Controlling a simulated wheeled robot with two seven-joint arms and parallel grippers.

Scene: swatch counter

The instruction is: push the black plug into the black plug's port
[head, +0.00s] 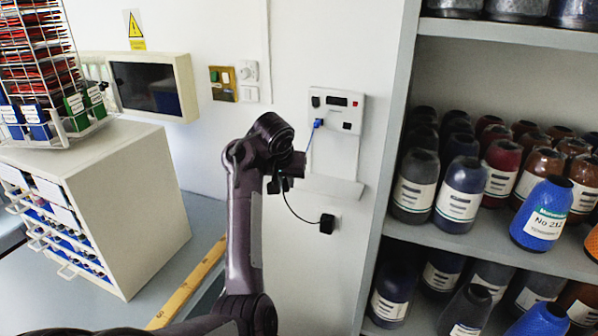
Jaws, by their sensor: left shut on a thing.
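My left gripper (283,183) is in front of the wall, below and left of the white wall panel (335,90). It is shut on the black plug, which is mostly hidden by the dark fingers. A thin black cable (293,211) hangs from the gripper and curves to a black block (327,223) at the wall. The panel has dark openings along its upper part, one at the left (316,101) and a wide one (336,101) in the middle. I cannot tell for sure which is the black plug's port. The gripper is apart from these openings. My right gripper is not in view.
A white ledge (333,187) juts out below. A bottle shelf (400,120) stands close on the right. A white cabinet (120,200) stands left.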

